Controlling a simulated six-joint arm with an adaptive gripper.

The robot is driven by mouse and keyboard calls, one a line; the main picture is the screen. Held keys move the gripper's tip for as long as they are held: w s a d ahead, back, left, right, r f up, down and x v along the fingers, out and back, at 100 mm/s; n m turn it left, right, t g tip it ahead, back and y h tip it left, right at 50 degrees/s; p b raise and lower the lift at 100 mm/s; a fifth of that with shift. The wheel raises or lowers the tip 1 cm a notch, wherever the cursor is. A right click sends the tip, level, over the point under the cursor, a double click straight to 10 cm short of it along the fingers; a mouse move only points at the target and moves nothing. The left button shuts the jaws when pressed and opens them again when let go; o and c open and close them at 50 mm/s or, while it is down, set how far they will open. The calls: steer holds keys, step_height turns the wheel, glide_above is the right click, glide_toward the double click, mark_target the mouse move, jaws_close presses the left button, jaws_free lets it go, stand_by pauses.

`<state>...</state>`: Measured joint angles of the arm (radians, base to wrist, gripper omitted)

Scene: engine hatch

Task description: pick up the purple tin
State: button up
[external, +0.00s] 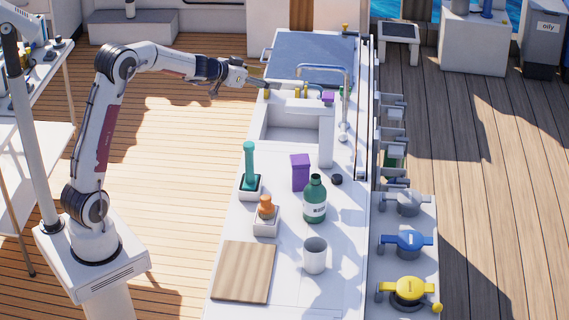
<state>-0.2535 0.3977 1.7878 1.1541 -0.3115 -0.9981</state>
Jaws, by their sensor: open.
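A smaller purple item (328,96) sits at the far edge of the sink, too small to identify. My gripper (264,84) is open at the left edge of the counter, near the far end of the sink. It is well away from the purple container and left of the smaller purple item. I see nothing held in it.
The sink (298,122) has a tall tap (345,105). Near the purple container stand a green bottle (315,200), a teal-handled tool in a holder (250,165), an orange-topped item (266,208) and a white mug (315,256). A wooden board (244,272) lies in front.

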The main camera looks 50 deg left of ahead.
mark_target(300, 173)
steer(key=w+f+h, duration=0.1)
steer(key=f, duration=0.1)
steer(key=w+d+f, duration=0.1)
steer(key=f, duration=0.2)
steer(key=w+f+m+h, duration=0.1)
steer(key=f, duration=0.1)
steer(key=shift+w+d+f+g+h, duration=0.1)
steer(key=shift+d+f+g+h, duration=0.05)
steer(key=shift+g+h, duration=0.15)
steer(key=s+d+f+m+g+h, duration=0.4)
steer(key=d+f+m+h, duration=0.4)
steer(key=d+f, duration=0.3)
steer(key=shift+s+d+f+m, duration=0.2)
steer(key=shift+s+m, duration=0.15)
steer(key=shift+m, duration=0.45)
steer(key=shift+f, duration=2.9)
steer(key=shift+f, duration=0.1)
